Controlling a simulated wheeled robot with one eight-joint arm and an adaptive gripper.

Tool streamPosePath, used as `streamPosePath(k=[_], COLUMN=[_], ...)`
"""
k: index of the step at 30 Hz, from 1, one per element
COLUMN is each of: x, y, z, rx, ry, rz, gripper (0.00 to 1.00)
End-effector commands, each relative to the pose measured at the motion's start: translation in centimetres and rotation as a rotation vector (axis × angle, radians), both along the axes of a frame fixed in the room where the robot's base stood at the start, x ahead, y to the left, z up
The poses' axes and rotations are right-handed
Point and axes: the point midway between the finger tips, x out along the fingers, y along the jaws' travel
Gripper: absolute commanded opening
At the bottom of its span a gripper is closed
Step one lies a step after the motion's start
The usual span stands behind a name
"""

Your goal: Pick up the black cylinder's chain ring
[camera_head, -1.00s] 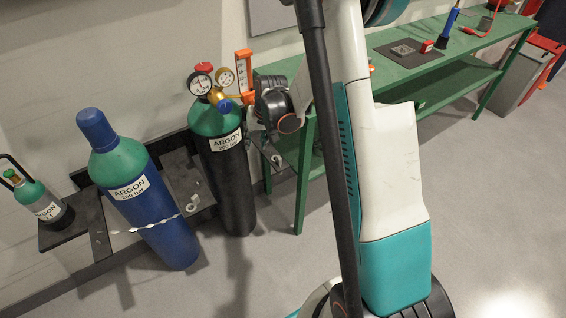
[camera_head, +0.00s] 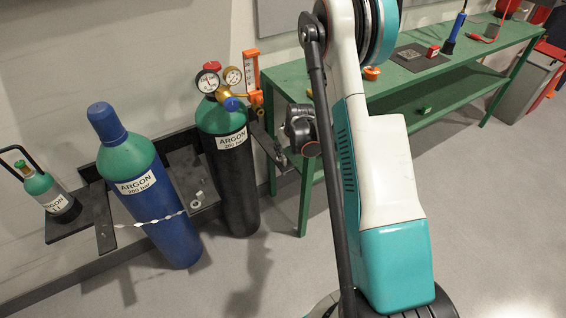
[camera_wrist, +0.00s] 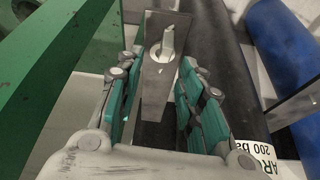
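The black cylinder (camera_head: 233,180) with a green shoulder stands upright against the wall rack. A pale metal ring with a long link (camera_wrist: 168,42) lies on a grey bracket plate (camera_wrist: 155,82) beside the cylinder. My gripper (camera_wrist: 160,75) is open, its teal finger pads on either side of the plate and ring. No grip on the ring shows; the exact gap to it cannot be told.
The blue cylinder (camera_head: 158,207) leans left of the black one with a chain around it. A gauge regulator (camera_head: 232,88) tops the black cylinder. A green bench (camera_head: 450,66) is at right; its green frame (camera_wrist: 60,70) is close by my gripper's left.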

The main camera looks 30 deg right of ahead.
Motion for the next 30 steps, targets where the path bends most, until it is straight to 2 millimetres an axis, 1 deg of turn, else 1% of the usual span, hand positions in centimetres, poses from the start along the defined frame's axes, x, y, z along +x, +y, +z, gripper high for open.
streamPosePath(k=[5, 12, 15, 20, 21, 23, 24, 25, 26, 30], x=[0.3, 1.4, 1.6, 1.6, 1.6, 1.6, 1.6, 1.6, 1.6, 1.6], y=[0.1, 0.3, 0.2, 0.3, 0.3, 0.3, 0.3, 0.3, 0.3, 0.3], z=[-1.4, -4.6, -5.1, -4.9, -4.9, -4.9, -4.9, -4.9, -4.9, -4.9], rx=[0.0, 0.0, 0.0, 0.0, 0.0, 0.0, 0.0, 0.0, 0.0, 0.0], ry=[0.0, 0.0, 0.0, 0.0, 0.0, 0.0, 0.0, 0.0, 0.0, 0.0], rz=[0.0, -0.001, -0.001, -0.001, -0.001, -0.001, -0.001, -0.001, -0.001, -0.001], gripper=[0.35, 0.35, 0.35, 0.35, 0.33, 0.19, 0.1, 0.03, 0.0, 0.0])
